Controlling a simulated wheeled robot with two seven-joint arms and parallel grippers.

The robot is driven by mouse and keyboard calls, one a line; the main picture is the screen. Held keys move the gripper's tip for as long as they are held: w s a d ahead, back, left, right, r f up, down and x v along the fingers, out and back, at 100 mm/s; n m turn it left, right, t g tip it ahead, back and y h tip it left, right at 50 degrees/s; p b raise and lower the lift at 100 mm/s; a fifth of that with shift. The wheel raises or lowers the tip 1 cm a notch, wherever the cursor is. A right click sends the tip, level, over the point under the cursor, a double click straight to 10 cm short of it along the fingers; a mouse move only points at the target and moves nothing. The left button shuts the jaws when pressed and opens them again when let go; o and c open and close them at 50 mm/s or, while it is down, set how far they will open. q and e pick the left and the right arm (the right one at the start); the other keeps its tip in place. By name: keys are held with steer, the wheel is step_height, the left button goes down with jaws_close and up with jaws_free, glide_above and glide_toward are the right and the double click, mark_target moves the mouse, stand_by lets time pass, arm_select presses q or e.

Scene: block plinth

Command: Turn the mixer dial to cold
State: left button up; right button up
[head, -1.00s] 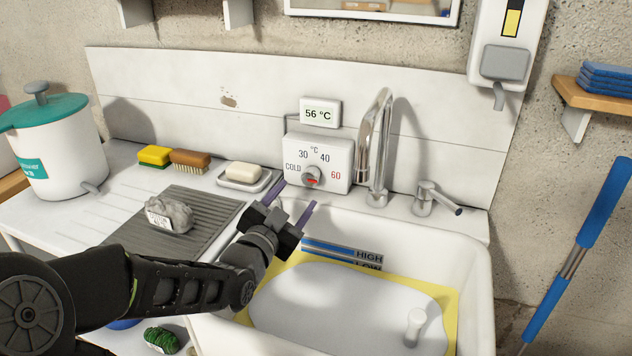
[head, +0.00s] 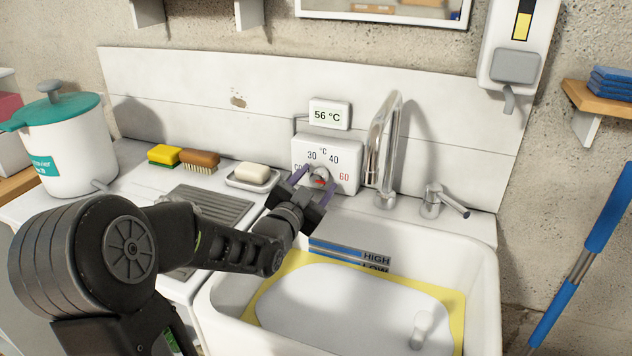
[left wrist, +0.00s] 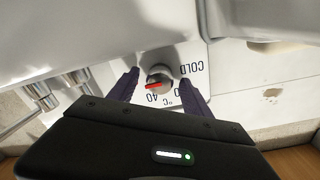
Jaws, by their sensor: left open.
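The mixer dial (head: 320,174) is a grey knob with a red pointer on a white box (head: 346,178) marked COLD, 30, 40 and 60. The pointer lies toward the red 60 side, and the display (head: 328,115) above reads 56 °C. My left gripper (head: 315,182) is open in front of the dial, partly covering the word COLD in the head view. In the left wrist view the dial (left wrist: 159,82) shows upside down between the two open fingers (left wrist: 160,88), with gaps on both sides. My right gripper is not in view.
The chrome faucet (head: 384,150) stands just right of the box, with a lever tap (head: 441,202) beyond. A soap dish (head: 252,183) is at its left. The white sink (head: 482,290) lies below, holding cloudy water.

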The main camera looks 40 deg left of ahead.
arm_select(q)
steer(key=shift+w, duration=0.2)
steer(key=shift+c, duration=0.3)
jaws_close()
